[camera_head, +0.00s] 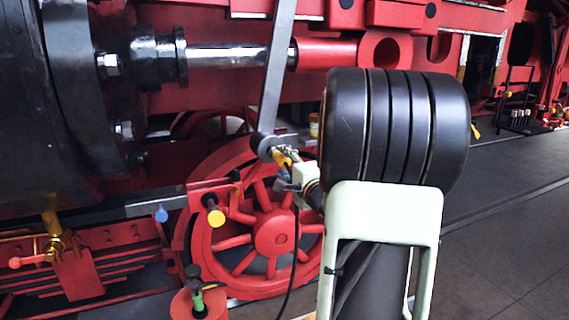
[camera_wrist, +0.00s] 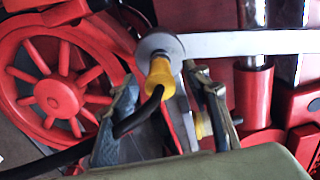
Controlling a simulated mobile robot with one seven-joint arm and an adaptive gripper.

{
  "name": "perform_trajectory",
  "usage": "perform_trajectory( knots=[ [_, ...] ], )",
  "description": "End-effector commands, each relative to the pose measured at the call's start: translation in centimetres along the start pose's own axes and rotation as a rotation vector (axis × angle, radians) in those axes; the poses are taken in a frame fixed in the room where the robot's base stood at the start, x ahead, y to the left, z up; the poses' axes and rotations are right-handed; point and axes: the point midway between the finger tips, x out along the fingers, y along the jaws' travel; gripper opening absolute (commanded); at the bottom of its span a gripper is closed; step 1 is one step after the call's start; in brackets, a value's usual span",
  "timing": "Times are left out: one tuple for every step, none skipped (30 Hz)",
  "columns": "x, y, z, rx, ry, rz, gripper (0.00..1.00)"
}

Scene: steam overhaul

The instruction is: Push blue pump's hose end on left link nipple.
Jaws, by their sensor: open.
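The grey link (camera_head: 278,75) hangs down to a round lower end (camera_head: 262,146). In the wrist view its bar (camera_wrist: 245,44) runs right from that end. The yellow hose end (camera_wrist: 161,75) stands against the round end; the nipple is hidden behind it, so I cannot tell how far it is on. A black hose (camera_wrist: 137,121) bends away from the hose end and hangs down in the head view (camera_head: 294,245). My gripper (camera_wrist: 163,80) is open, one finger on each side of the yellow hose end; it also shows in the head view (camera_head: 283,172). I cannot identify the blue pump.
A red spoked wheel (camera_head: 272,235) stands behind my gripper. A yellow-capped fitting (camera_head: 215,216) and a blue cap (camera_head: 161,213) are to the left. A red can with a green fitting (camera_head: 200,303) stands below. Grey floor (camera_head: 500,245) is clear at right.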

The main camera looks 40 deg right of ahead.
Motion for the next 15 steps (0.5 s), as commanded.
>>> perform_trajectory(
  knots=[
    [-0.1,0.0,0.0,0.0,0.001,0.0,0.43],
    [-0.2,0.0,-0.1,0.0,0.001,0.0,0.43],
    [-0.5,0.0,-0.1,0.0,0.002,0.0,0.43],
    [-0.8,0.0,-0.1,0.0,0.002,0.0,0.43],
    [-1.2,0.0,-0.1,0.0,0.003,0.001,0.43],
    [-1.8,0.0,-0.1,0.0,0.003,0.0,0.43],
    [-2.4,0.0,-0.1,0.0,0.002,0.0,0.43],
    [-2.9,0.0,-0.1,0.0,0.002,0.0,0.43],
    [-3.8,-0.1,-0.1,-0.001,0.004,0.0,0.43],
    [-4.5,-0.1,-0.2,-0.002,0.004,-0.001,0.43],
    [-5.2,-0.1,-0.1,-0.002,0.003,-0.001,0.43],
    [-6.1,-0.1,-0.1,-0.001,0.004,-0.001,0.43],
    [-6.7,-0.1,-0.1,-0.001,0.004,-0.001,0.43],
    [-7.4,-0.1,-0.1,-0.001,0.003,-0.002,0.43],
    [-8.1,-0.1,-0.1,-0.001,0.003,-0.001,0.43]
  ],
)
